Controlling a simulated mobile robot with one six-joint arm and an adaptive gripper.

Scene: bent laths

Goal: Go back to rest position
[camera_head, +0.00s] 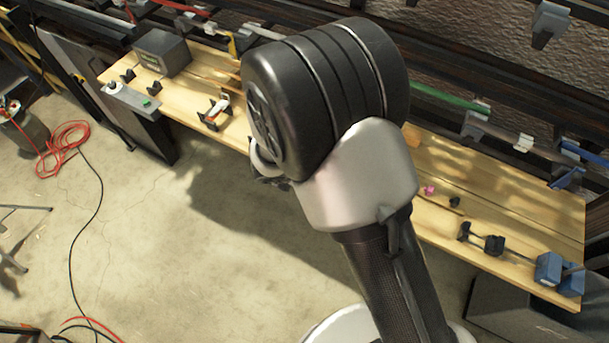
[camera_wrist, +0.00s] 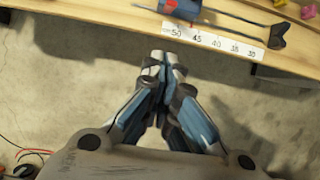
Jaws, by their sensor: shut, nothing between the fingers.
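My gripper (camera_wrist: 163,68) shows in the wrist view with its two fingers together, shut and empty. Its tips point toward the front edge of the wooden bench (camera_wrist: 110,18), over the concrete floor, and look apart from the bench. In the head view my arm fills the middle and hides the middle of the bench (camera_head: 500,215); most of the gripper is hidden behind the arm there.
A blue clamp (camera_wrist: 180,8) with dark rods and a white numbered scale (camera_wrist: 212,42) lie near the bench edge. A grey box (camera_head: 162,52) stands at the bench's far left. Red cable (camera_head: 62,145) lies coiled on the floor. Open floor (camera_head: 150,240) lies left of my arm.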

